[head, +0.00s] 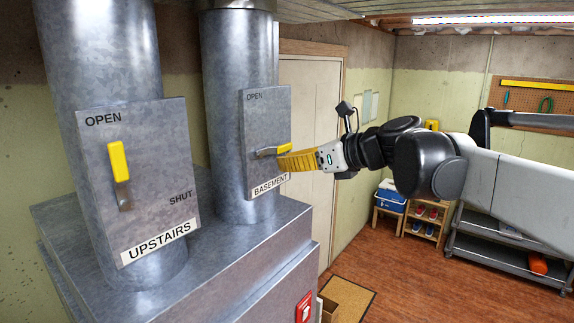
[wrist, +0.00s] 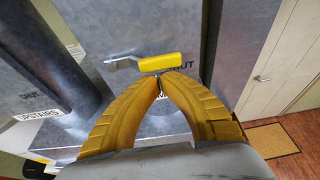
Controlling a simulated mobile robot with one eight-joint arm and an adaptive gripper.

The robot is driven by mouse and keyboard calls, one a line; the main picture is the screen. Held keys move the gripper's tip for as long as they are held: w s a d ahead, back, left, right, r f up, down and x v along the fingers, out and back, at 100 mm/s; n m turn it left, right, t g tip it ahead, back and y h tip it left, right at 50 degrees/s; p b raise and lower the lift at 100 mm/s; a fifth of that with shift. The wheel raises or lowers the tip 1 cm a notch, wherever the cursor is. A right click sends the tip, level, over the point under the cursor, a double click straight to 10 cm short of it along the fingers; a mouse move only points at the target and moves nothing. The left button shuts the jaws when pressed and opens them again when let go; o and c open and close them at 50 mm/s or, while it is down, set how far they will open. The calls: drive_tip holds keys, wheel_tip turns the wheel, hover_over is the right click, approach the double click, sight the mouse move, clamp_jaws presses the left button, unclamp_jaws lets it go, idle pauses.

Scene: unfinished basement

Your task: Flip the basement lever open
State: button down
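The basement lever (head: 265,152) is on the grey plate (head: 262,115) of the farther duct, labelled OPEN at the top and BASEMENT at the bottom. It lies about horizontal, its yellow handle (wrist: 161,63) pointing right and partly covering the word SHUT in the wrist view. My gripper (head: 281,161) has yellow ribbed fingers, which also show in the wrist view (wrist: 159,82). Their tips meet just below the handle in the wrist view, with no part of the lever visible between them. I cannot tell whether they touch the handle.
The nearer duct carries the upstairs plate (head: 150,205), its yellow lever (head: 119,162) pointing up toward OPEN. A metal furnace box (head: 215,255) stands below both ducts. Behind are a white door (head: 310,110), a doormat (head: 348,296) and a grey shelf (head: 500,262). The wooden floor has free room.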

sight(268, 123)
drive_tip(key=shift+w+f, duration=0.1)
idle(0.3)
drive_tip(key=shift+d+r+n+t, duration=0.1)
drive_tip(key=shift+r+n+t, duration=0.2)
drive_tip(key=shift+r+n, duration=0.25)
wheel_tip(268, 123, up, 3)
drive_tip(key=n+t, duration=0.1)
drive_tip(key=n, duration=0.1)
drive_tip(key=n+t+h, duration=0.1)
drive_tip(key=n, duration=0.1)
drive_tip(key=shift+r+n+h+b, duration=0.15)
drive_tip(key=shift+n+h+b, duration=0.1)
drive_tip(key=shift+h+b, duration=0.05)
drive_tip(key=shift+r+n+t, duration=0.5)
drive_tip(key=shift+r+n, duration=0.2)
drive_tip(key=shift+n, duration=0.3)
drive_tip(key=n, duration=0.1)
drive_tip(key=s+a+r+n+t+b, duration=0.1)
drive_tip(key=n, duration=0.1)
drive_tip(key=shift+s+r+t, duration=0.1)
drive_tip(key=shift+r+t, duration=0.2)
drive_tip(key=shift+s+a+r, duration=0.6)
drive_tip(key=shift+s+r, duration=0.1)
